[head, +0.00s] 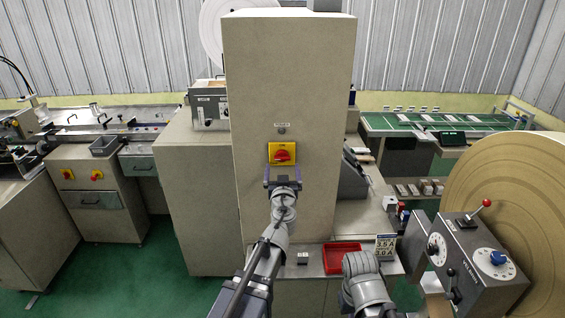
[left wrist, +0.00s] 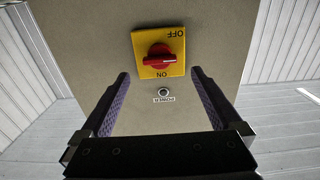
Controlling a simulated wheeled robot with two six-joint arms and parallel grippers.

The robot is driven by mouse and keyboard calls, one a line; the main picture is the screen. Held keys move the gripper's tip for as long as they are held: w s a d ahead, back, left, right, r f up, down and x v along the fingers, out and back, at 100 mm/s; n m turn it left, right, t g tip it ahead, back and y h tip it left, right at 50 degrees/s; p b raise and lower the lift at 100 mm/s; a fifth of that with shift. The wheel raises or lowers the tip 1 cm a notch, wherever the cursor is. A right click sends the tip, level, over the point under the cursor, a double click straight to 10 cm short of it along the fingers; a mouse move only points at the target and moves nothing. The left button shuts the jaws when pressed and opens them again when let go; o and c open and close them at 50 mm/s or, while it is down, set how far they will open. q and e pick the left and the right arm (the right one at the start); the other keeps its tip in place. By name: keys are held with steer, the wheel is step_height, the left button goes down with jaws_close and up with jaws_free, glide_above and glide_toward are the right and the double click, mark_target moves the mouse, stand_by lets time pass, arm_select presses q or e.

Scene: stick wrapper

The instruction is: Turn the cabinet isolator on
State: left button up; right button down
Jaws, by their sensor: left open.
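The cabinet isolator is a red rotary knob (head: 282,153) on a yellow plate (head: 273,147) on the front of the tall beige cabinet (head: 285,75). In the left wrist view the red knob (left wrist: 158,57) has its handle about level, its white mark pointing right. OFF and ON show upside down on the yellow plate (left wrist: 140,42), OFF at the top and ON at the bottom. My left gripper (head: 283,176) is open in front of the cabinet, just below the knob. Its two purple-padded fingers (left wrist: 160,73) are wide apart with nothing between them.
A small round lamp (left wrist: 164,92) labelled POWER is on the cabinet; it looks dark. A red tray (head: 343,247) lies on the bench at lower right, near my right arm. A grey control box (head: 470,262) and a large roll (head: 520,185) stand at the right.

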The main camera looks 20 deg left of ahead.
mark_target(282, 159)
arm_select(q)
steer(key=x, duration=0.6)
steer(key=shift+f, duration=0.1)
steer(key=shift+s, duration=0.1)
steer(key=c, duration=1.4)
